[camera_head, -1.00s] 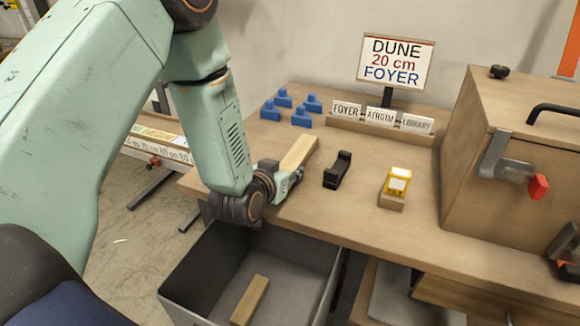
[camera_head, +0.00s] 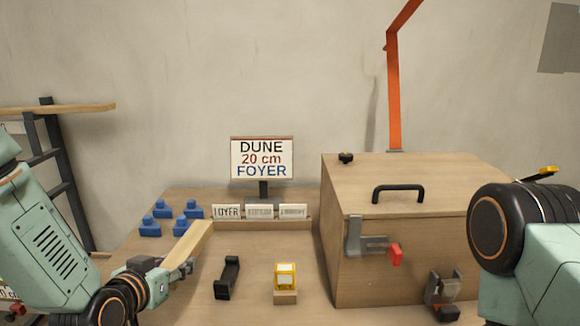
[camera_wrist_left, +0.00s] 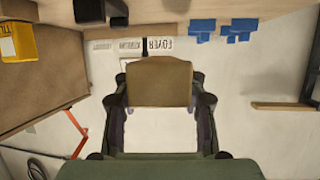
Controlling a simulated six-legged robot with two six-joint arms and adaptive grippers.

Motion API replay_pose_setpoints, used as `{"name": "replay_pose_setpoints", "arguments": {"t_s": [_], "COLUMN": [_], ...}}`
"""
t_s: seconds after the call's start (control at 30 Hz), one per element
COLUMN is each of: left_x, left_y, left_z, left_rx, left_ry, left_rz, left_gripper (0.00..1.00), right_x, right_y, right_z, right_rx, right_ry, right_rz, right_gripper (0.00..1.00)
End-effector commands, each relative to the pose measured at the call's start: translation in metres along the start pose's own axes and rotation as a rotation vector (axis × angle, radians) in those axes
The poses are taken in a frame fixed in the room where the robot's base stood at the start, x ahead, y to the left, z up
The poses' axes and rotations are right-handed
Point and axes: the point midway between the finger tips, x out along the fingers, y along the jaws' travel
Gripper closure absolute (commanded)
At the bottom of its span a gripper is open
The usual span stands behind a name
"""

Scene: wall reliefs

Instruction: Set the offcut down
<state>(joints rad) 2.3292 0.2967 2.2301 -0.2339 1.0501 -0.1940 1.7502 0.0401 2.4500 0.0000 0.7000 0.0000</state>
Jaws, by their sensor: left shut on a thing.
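The offcut (camera_head: 190,241), a pale wooden bar, is held in my left gripper (camera_head: 180,268) at the left of the head view. It slants up and away over the left part of the wooden bench (camera_head: 250,245). From the head view I cannot tell whether it touches the bench. In the left wrist view the offcut's brown end (camera_wrist_left: 160,80) sits between the two dark fingers of the left gripper (camera_wrist_left: 160,100), which is shut on it. My right arm is at the right edge of the head view, but its gripper does not show.
A black holder (camera_head: 228,277) and a yellow item on a wooden block (camera_head: 285,297) stand right of the offcut. Blue pieces (camera_head: 164,210) and name plates (camera_head: 262,212) are behind. A big wooden box (camera_head: 410,240) fills the right. Bare bench lies between.

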Motion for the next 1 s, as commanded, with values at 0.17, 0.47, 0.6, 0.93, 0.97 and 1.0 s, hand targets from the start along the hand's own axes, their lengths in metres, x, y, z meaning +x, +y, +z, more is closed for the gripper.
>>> {"name": "replay_pose_setpoints", "arguments": {"t_s": [0.17,0.47,0.6,0.93,0.97,1.0], "left_x": [-0.013,-0.047,-0.064,-0.097,-0.099,-0.101], "left_y": [0.021,0.053,0.065,0.080,0.081,0.082], "left_z": [0.014,0.034,0.043,0.062,0.064,0.065], "left_rx": [0.060,0.171,0.220,0.303,0.307,0.313], "left_ry": [0.000,0.004,0.004,0.003,0.003,0.002], "left_rz": [0.163,0.430,0.543,0.735,0.745,0.757], "left_gripper": [0.99,0.99,0.99,0.99,0.99,0.99], "right_x": [0.000,0.000,0.000,0.000,0.000,0.000], "right_y": [0.000,0.000,0.000,0.000,0.000,0.000], "right_z": [0.000,0.000,0.000,0.000,0.000,0.000], "right_rx": [0.000,0.000,0.000,0.000,0.000,0.000], "right_ry": [0.000,0.000,0.000,0.000,0.000,0.000], "right_rz": [0.000,0.000,0.000,0.000,0.000,0.000], "right_gripper": [0.60,0.60,0.60,0.60,0.60,0.60]}}
